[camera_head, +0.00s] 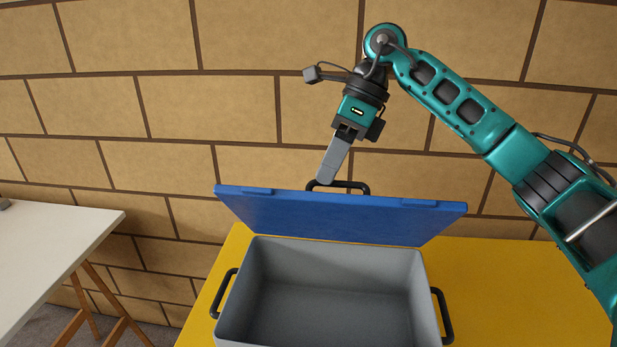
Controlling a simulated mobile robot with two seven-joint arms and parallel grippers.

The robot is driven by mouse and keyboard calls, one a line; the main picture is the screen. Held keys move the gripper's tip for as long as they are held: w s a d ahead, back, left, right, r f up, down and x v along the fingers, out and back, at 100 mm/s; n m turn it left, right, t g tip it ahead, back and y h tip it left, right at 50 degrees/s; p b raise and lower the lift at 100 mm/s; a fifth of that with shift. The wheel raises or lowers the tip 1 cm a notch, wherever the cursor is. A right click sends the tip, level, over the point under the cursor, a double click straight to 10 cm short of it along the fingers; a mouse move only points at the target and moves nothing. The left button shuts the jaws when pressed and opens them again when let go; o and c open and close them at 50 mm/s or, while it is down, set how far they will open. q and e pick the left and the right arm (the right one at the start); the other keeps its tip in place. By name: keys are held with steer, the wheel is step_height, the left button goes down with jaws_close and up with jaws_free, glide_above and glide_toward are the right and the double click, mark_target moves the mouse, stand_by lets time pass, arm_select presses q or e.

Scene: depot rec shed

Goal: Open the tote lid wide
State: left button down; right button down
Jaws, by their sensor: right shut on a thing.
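The grey tote (335,249) stands on the yellow table with its inside open to view and empty as far as I see. Its blue lid (335,217) is raised and tilted up at the tote's back edge. A black handle (357,185) sticks up from the lid's top edge. My right gripper (326,180) comes down from above and is shut on the handle at its left part. The fingers hide some of the handle. My left gripper does not show.
The yellow table (510,285) has free room right of the tote. Black side handles (441,315) stick out from the tote's sides. A white table (60,245) on wooden trestle legs stands at the left, apart from the yellow one. A tan block wall (120,110) rises close behind.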

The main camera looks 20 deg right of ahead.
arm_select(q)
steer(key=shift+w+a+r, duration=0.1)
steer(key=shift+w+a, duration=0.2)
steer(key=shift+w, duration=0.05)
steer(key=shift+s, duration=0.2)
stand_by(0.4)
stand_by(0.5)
